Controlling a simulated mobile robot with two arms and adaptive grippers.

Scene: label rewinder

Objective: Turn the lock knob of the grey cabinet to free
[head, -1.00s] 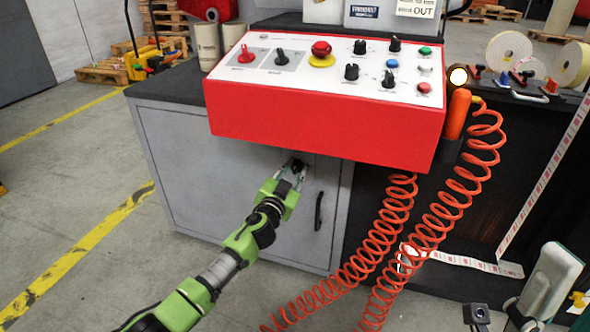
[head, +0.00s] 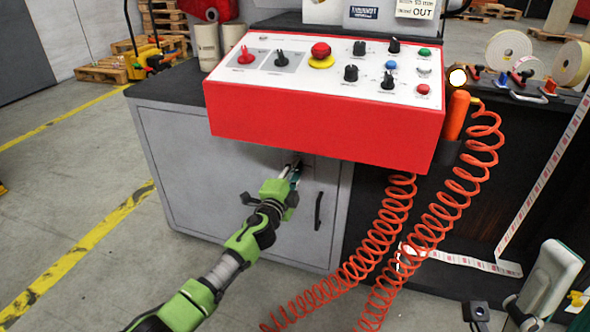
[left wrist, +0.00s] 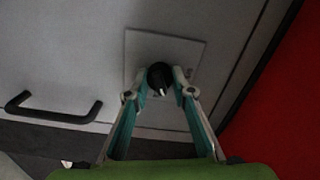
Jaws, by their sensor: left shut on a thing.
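The grey cabinet (head: 185,160) stands under the red control box, and its door also fills much of the left wrist view (left wrist: 60,60). The lock knob (left wrist: 160,78) is small and black with a white mark, set on a square plate (left wrist: 190,50) on the door. My left gripper (left wrist: 166,84) is shut on the knob, one finger at each side. In the head view my left gripper (head: 294,168) reaches the door just below the red box, and the knob is hidden there.
A black door handle (head: 318,211) is right of my left gripper. The red control box (head: 320,135) overhangs the door closely above. Coiled orange hoses (head: 385,235) hang to the right.

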